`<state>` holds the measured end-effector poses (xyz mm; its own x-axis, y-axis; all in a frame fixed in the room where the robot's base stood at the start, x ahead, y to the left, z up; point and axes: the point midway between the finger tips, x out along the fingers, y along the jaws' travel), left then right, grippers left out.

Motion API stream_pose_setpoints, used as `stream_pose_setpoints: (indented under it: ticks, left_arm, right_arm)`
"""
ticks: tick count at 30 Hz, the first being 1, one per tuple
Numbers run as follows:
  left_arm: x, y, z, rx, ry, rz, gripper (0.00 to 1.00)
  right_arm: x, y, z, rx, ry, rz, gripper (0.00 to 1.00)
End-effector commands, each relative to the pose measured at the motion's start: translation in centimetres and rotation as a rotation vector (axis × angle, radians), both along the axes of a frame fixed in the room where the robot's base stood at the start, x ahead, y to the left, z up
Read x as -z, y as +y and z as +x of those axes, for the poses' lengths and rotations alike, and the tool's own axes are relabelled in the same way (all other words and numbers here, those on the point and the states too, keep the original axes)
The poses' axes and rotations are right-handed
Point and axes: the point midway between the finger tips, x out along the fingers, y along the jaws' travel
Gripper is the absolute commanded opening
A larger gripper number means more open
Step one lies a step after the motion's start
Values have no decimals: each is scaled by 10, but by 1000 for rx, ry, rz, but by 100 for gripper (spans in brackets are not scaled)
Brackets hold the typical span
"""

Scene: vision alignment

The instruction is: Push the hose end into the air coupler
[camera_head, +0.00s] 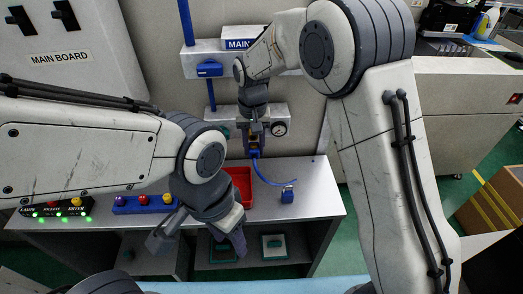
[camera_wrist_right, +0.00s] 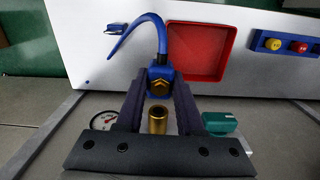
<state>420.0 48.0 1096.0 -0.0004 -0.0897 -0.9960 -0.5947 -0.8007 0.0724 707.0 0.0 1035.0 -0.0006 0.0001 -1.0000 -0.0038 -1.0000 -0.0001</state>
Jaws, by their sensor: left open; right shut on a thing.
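My right gripper (camera_wrist_right: 160,90) is shut on the hose end (camera_wrist_right: 160,74), a blue block with a brass hex nut that sits between the dark fingers in the right wrist view. The brass air coupler (camera_wrist_right: 157,121) shows just below the nut there, with a small gap between them in the picture. In the head view my right gripper (camera_head: 254,137) is at the wall panel, and the coupler is hidden behind it. My left gripper (camera_head: 198,243) is open and empty at the bench's front edge.
A pressure gauge (camera_head: 279,128) and a green knob (camera_wrist_right: 220,122) flank the coupler. A red tray (camera_wrist_right: 199,52) lies on the bench (camera_head: 320,190). A blue strip with coloured buttons (camera_head: 145,203) and a lamp box (camera_head: 55,208) are at left.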

Motion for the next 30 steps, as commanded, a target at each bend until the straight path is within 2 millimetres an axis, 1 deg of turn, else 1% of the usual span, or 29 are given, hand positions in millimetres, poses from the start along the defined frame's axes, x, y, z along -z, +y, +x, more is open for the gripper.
stream_pose_setpoints:
  ticks: [9, 11, 14, 17, 30]
  left_arm:
    - [0, 0, 0, 0, 0, 0, 50]
    - [0, 0, 0, 0, 0, 0, 50]
    - [0, 0, 0, 0, 0, 0, 50]
    - [0, 0, 0, 0, 0, 0, 50]
    - [0, 0, 0, 0, 0, 0, 50]
  right_arm:
    - [1, 0, 0, -13, 0, 0, 0]
    - [2, -1, -1, -36, 1, 0, 0]
    - [8, -4, -3, -115, 2, -1, 0]
    - [17, -8, -6, -241, 3, -1, 0]
    - [60, -26, -19, -913, 3, 1, 0]
